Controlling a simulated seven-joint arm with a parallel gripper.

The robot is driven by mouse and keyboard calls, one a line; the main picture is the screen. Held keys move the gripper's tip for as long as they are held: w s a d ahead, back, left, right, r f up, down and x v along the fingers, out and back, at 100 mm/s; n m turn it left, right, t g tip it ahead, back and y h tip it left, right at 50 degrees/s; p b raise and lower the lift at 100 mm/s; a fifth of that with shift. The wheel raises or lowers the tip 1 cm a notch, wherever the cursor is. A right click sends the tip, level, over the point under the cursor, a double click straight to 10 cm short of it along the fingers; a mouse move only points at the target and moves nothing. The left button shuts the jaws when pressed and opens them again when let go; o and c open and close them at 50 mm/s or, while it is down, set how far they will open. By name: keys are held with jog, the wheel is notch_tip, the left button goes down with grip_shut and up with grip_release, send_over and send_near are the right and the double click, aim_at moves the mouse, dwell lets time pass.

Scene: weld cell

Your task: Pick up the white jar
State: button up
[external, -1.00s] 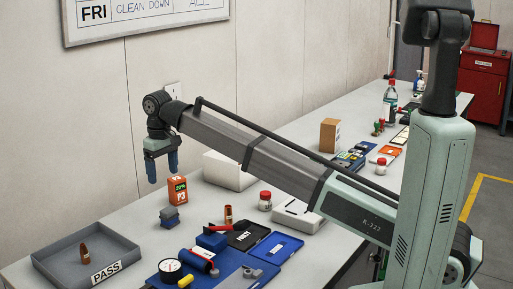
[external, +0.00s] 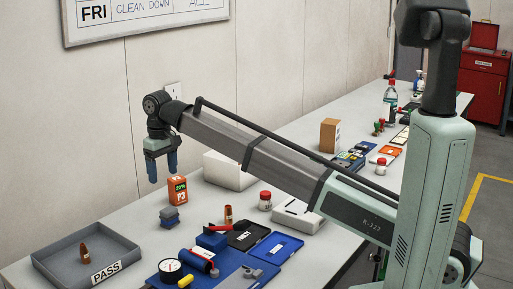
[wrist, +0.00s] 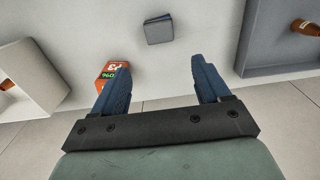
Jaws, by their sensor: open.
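A small white jar with a red lid (external: 265,200) stands upright on the bench in the external view, left of a flat white box. A second similar white jar with a red lid (external: 381,166) stands farther back. I cannot tell which one the task names. My gripper (external: 162,175) is open and empty, pointing down above the bench near the wall, well to the left of both jars. In the wrist view my gripper's fingers (wrist: 160,62) are spread apart with bare bench between them. Neither jar shows in the wrist view.
An orange P3 box (external: 178,190) stands close to my gripper; a finger partly covers it in the wrist view. A blue-grey block (external: 169,217), a white bin (external: 229,171), a copper cylinder (external: 228,214) and a grey PASS tray (external: 126,243) are nearby.

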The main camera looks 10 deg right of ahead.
jog(key=w+d+m, duration=0.1)
jog(key=w+d, duration=0.6)
jog(key=n, duration=1.2)
send_over(266, 192)
jog(key=f, duration=0.2)
jog(key=shift+s+f, duration=0.1)
jog(key=shift+f, duration=6.5)
